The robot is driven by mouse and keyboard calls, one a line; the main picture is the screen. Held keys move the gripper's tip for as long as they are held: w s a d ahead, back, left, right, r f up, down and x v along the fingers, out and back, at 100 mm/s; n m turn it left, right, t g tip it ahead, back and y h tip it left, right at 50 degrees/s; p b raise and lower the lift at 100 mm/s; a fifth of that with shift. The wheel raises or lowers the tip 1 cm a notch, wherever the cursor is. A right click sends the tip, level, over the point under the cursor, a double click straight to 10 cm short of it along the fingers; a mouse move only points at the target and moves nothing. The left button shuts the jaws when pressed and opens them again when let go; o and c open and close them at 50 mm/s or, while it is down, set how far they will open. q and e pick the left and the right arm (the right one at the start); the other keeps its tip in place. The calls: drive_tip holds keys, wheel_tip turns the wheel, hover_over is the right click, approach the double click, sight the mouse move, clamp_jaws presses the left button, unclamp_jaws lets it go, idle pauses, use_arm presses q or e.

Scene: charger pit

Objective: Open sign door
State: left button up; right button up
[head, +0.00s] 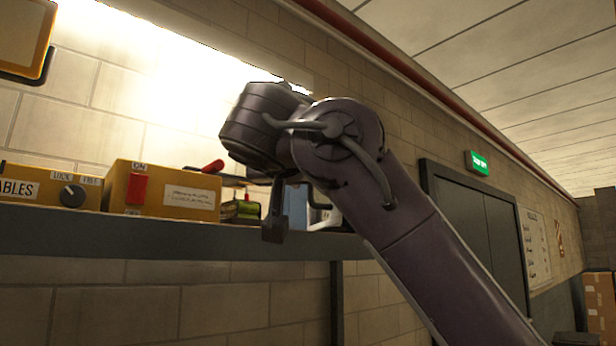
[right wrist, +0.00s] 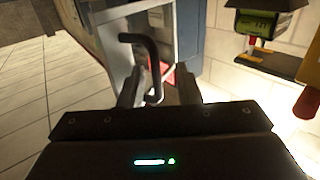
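A small grey-white box with a blue side stands on the shelf, partly hidden behind my right gripper in the head view; its pale front (head: 325,212) shows there. In the right wrist view, its pale door (right wrist: 185,25) carries a black bent handle (right wrist: 152,60), and a red patch shows behind. My right gripper (head: 286,225) is at the box. Its two fingers (right wrist: 158,92) are apart, with the lower part of the handle between them. Whether either finger touches the handle cannot be told. My left gripper is not in view.
Yellow control boxes, one with a red switch (head: 137,189) and one with a knob (head: 73,196), stand on the grey shelf (head: 180,232) to the left. A green display device (right wrist: 262,22) is close by. A dark double door (head: 478,225) is further back.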

drive_tip(key=s+a+b, duration=0.1)
drive_tip(key=s+b, duration=0.2)
drive_tip(key=s, duration=0.4)
drive_tip(key=shift+s+f, duration=0.15)
drive_tip(key=shift+s, duration=0.05)
drive_tip(key=shift+a, duration=0.1)
idle(0.5)
